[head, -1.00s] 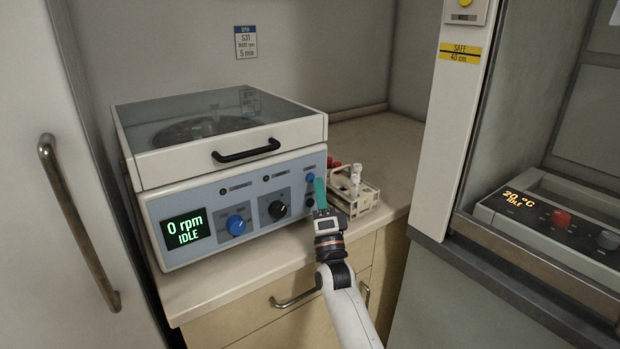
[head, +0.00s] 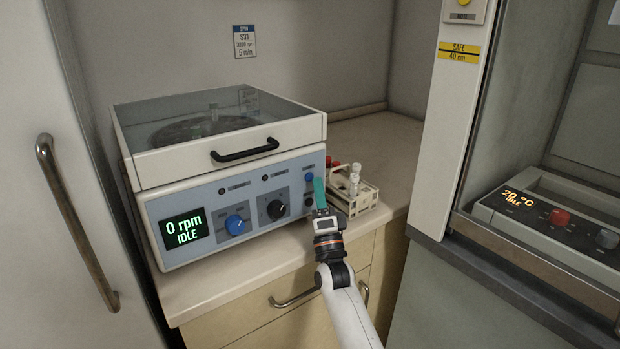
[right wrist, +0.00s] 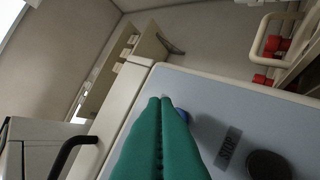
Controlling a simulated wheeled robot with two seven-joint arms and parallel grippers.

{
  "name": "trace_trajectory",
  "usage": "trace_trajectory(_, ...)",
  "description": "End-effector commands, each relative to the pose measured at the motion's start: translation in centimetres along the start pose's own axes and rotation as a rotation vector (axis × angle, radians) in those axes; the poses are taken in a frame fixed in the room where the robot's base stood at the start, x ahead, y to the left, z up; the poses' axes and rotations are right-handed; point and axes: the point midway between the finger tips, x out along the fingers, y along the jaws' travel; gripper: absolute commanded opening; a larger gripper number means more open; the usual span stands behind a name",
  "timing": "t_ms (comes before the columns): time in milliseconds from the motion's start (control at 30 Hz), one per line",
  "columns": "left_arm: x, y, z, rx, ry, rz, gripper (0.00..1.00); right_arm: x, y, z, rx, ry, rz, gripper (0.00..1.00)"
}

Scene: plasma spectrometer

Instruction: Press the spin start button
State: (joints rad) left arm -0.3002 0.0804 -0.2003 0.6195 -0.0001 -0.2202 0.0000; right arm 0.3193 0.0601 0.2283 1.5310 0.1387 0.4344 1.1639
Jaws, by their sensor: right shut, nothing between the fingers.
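The centrifuge (head: 160,206) stands on the counter with its lid down. Its display (head: 185,229) reads "0 rpm IDLE". A blue button (head: 309,178) is at the upper right of its front panel, with a black button (head: 309,200) below it. My right gripper (head: 319,180) is shut and empty, its green fingers just in front of the panel by the blue button. In the right wrist view the fingertips (right wrist: 160,100) partly cover the blue button (right wrist: 183,115); whether they touch it I cannot tell. The black button (right wrist: 268,165) sits beside a STOP label. My left gripper is out of view.
The panel also has a blue knob (head: 235,225) and a black knob (head: 277,209). A tube rack (head: 358,200) with red-capped and white-capped tubes stands close to the right of my gripper. A unit reading "20 °C IDLE" (head: 560,222) sits at the far right.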

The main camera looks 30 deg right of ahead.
Motion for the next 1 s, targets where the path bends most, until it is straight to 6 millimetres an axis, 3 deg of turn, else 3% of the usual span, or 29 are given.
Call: trace_trajectory(1000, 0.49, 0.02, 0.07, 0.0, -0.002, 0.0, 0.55, 0.61, -0.42, -0.42, -0.001, 0.0, 0.0, 0.0)
